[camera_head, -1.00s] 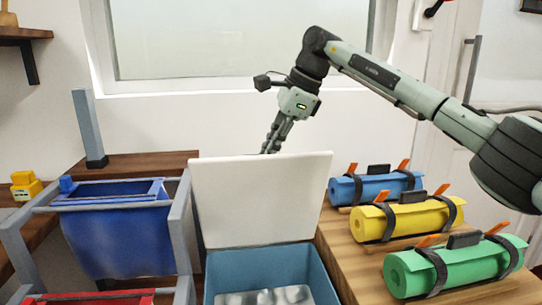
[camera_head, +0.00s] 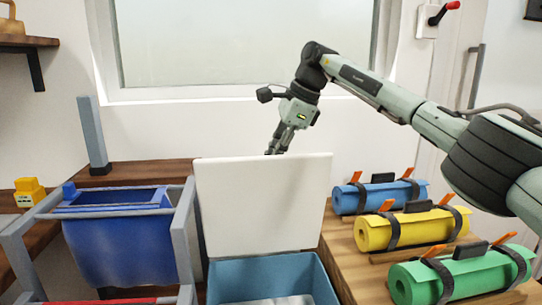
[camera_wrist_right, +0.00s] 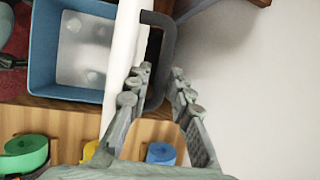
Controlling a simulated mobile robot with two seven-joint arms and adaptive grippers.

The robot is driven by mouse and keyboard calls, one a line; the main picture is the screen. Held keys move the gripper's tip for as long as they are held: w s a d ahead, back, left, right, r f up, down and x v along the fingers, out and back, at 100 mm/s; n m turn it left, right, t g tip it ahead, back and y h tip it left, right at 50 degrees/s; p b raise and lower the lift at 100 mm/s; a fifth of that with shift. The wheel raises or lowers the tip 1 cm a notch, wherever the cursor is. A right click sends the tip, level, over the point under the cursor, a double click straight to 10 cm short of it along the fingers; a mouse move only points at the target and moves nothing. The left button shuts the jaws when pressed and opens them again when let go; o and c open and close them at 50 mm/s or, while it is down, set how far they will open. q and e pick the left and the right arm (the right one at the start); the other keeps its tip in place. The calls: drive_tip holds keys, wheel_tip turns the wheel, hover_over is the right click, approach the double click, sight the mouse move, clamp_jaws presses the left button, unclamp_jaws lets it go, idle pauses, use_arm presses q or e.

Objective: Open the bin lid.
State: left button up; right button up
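The white bin lid (camera_head: 263,205) stands roughly upright at the back of the blue bin (camera_head: 240,280), which is open on top. In the right wrist view the lid (camera_wrist_right: 122,55) is seen nearly edge-on, with the bin (camera_wrist_right: 42,50) to its left. A dark grey bent handle (camera_wrist_right: 167,50) is on the lid's back side. My right gripper (camera_head: 276,150) is behind the lid, its tips partly hidden by it. In the right wrist view the gripper (camera_wrist_right: 157,80) has its fingers apart, with the handle's lower part between them. My left gripper is out of view.
Blue (camera_head: 380,197), yellow (camera_head: 418,229) and green (camera_head: 462,275) rolls lie strapped on the wooden counter at right. A dark blue bag (camera_head: 120,245) hangs in a grey frame (camera_head: 183,235) left of the bin. A wall and window are behind the lid.

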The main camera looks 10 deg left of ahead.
drive_tip(key=shift+o, duration=0.7)
drive_tip(key=shift+r, duration=0.55)
drive_tip(key=v, duration=1.1)
drive_tip(key=shift+d+r, duration=0.2)
drive_tip(key=shift+d, duration=0.05)
